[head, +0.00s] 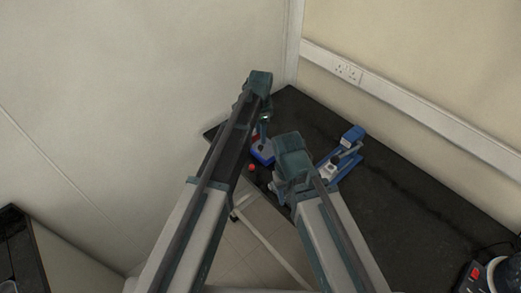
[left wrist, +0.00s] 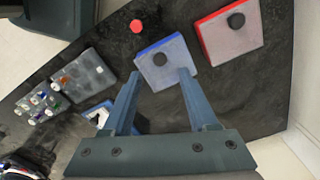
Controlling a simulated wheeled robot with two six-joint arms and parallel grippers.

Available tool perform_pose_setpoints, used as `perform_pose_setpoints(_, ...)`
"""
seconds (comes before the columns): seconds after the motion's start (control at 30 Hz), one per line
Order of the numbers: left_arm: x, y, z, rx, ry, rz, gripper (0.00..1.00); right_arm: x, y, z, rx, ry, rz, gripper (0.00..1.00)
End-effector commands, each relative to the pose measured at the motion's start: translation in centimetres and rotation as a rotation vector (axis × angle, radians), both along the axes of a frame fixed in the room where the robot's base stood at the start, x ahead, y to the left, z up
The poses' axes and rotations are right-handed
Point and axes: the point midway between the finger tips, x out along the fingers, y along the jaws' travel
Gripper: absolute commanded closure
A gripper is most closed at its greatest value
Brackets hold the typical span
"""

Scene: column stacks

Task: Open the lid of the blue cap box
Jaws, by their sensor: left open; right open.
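The blue cap box (left wrist: 172,74) has a grey lid, a blue rim and a black round knob (left wrist: 160,59) on top; the lid is on. It also shows in the head view (head: 262,153), partly hidden by my arms. My left gripper (left wrist: 158,76) is open and empty, its fingertips apart on either side, with the knob between and slightly beyond them in the picture. Its height above the lid is hard to tell. My right gripper (head: 287,184) is open, near the table's front edge to the right of the box; its fingertips are mostly hidden.
A red-rimmed box (left wrist: 228,38) with a black knob stands beside the blue one. A small red cylinder (left wrist: 137,26) lies near the table edge. A tray of vials (left wrist: 72,85) and a blue-and-white device (head: 350,140) stand on the black table (head: 400,200). A wall rises behind.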

Motion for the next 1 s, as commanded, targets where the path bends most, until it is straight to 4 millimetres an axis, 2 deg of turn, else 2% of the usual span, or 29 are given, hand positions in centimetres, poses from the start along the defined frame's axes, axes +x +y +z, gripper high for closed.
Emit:
perform_pose_setpoints(0.03, 0.0, 0.0, -1.5, 0.0, 0.0, 0.0, 0.41, 0.0, 0.0, -1.5, 0.0, 0.0, 0.0, 0.5)
perform_pose_setpoints(0.4, 0.0, 0.0, -5.9, 0.0, 0.0, 0.0, 0.41, 0.0, 0.0, -5.9, 0.0, 0.0, 0.0, 0.5)
perform_pose_setpoints(0.8, 0.0, 0.0, -6.2, 0.0, 0.0, 0.0, 0.41, 0.0, 0.0, -6.2, 0.0, 0.0, 0.0, 0.5)
perform_pose_setpoints(1.0, 0.0, 0.0, -6.2, 0.0, 0.0, 0.0, 0.77, 0.0, 0.0, -6.2, 0.0, 0.0, 0.0, 0.5)
